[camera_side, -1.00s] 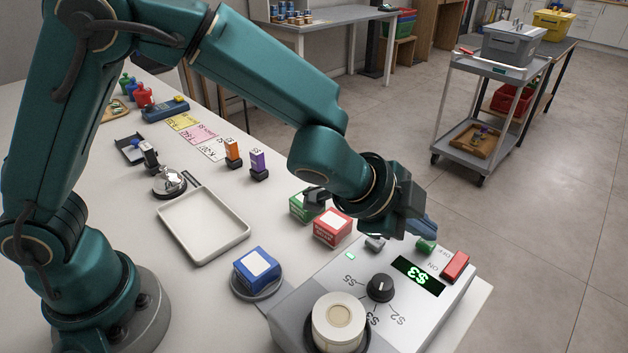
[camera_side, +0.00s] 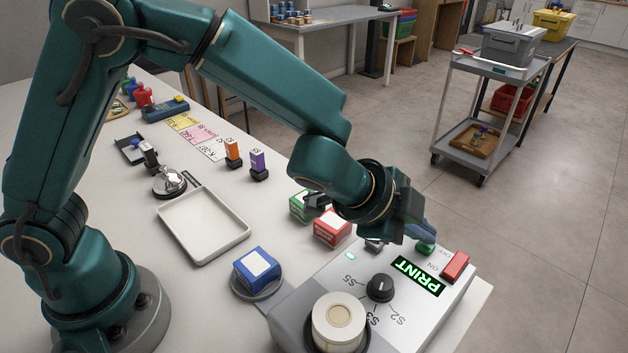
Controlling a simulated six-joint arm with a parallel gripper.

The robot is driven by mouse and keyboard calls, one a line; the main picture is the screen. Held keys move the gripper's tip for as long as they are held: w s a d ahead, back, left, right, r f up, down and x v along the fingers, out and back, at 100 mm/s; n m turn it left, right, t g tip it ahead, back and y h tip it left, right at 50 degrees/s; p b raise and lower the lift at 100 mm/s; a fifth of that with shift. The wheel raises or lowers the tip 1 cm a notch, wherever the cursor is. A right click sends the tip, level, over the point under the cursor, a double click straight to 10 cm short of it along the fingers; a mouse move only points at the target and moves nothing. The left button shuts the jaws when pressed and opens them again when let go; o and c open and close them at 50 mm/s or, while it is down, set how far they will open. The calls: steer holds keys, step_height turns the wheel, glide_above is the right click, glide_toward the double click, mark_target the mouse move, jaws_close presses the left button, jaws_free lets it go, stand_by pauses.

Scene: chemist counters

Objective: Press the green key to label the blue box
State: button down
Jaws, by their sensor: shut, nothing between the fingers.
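The grey labelling machine (camera_side: 341,270) stands at the front right, and its display (camera_side: 418,276) reads PRINT in green. The green key (camera_side: 426,249) is at the machine's far edge, partly hidden by my gripper (camera_side: 427,234). My gripper is shut and empty, its fingertips right at the key; they look to touch it, but the exact contact is hidden. The blue box (camera_side: 250,277) sits on a round grey pad (camera_side: 244,296) left of the machine, with a plain white patch on its top.
A red switch (camera_side: 455,266), a black dial (camera_side: 380,287) and a white roll (camera_side: 338,326) are on the machine. Green (camera_side: 299,208) and red (camera_side: 331,228) boxes stand behind it, close under my arm. An empty white tray (camera_side: 243,229) lies left. Orange and purple stamps stand farther back.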

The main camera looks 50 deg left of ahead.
mark_target(416, 250)
stand_by(0.3)
steer(key=shift+r, duration=3.3)
